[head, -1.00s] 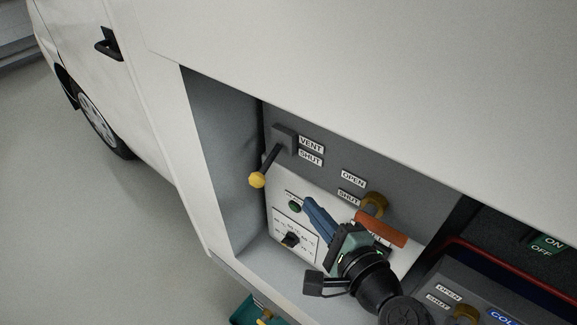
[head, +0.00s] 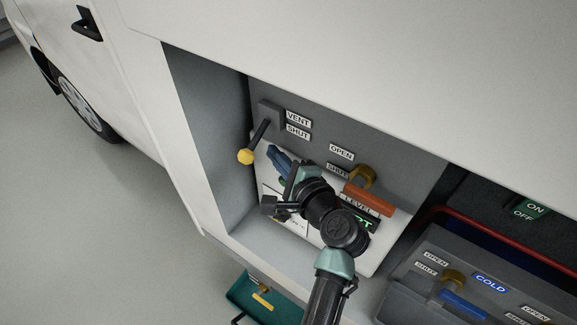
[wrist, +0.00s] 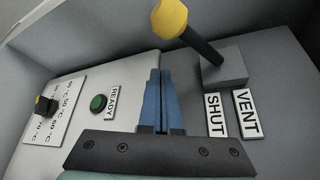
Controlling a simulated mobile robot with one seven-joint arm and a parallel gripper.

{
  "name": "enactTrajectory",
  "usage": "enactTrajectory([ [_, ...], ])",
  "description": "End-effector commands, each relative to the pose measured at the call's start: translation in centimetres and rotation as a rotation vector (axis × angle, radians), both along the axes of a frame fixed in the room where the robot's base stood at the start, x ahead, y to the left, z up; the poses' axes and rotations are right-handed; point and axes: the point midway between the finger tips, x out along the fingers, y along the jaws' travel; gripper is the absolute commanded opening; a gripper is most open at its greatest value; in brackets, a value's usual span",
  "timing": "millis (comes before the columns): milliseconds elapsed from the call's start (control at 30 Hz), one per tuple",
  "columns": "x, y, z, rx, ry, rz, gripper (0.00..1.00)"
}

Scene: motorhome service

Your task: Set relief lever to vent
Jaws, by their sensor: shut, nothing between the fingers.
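The relief lever (head: 259,137) is a dark rod with a yellow knob on a grey block, at the upper left of the recessed panel. It slants down and left, with its base beside the VENT label (head: 298,118) and the SHUT label (head: 297,132). In the wrist view the lever (wrist: 200,42) stands out past the fingertips, to their upper right. My gripper (head: 272,151) has blue fingers, shut and empty, just below and right of the knob in the head view. The fingers (wrist: 160,72) appear apart from the lever.
A white control panel carries a green READY button (wrist: 98,103) and a temperature dial (wrist: 45,106). An orange-handled valve (head: 369,199) is to the right of my gripper. The recess side wall (head: 205,140) is close at left. A blue-handled valve (head: 462,303) sits lower right.

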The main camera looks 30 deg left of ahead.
Motion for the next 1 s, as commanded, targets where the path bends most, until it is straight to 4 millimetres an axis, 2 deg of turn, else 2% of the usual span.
enactTrajectory([
  [100, -1.9, 0.4, 1.1, -0.001, 0.001, 0.003, 0.00],
  [300, -3.3, 0.8, 1.7, -0.001, 0.001, 0.000, 0.00],
  [1000, -3.7, 0.9, 2.3, 0.006, 0.044, 0.000, 0.00],
])
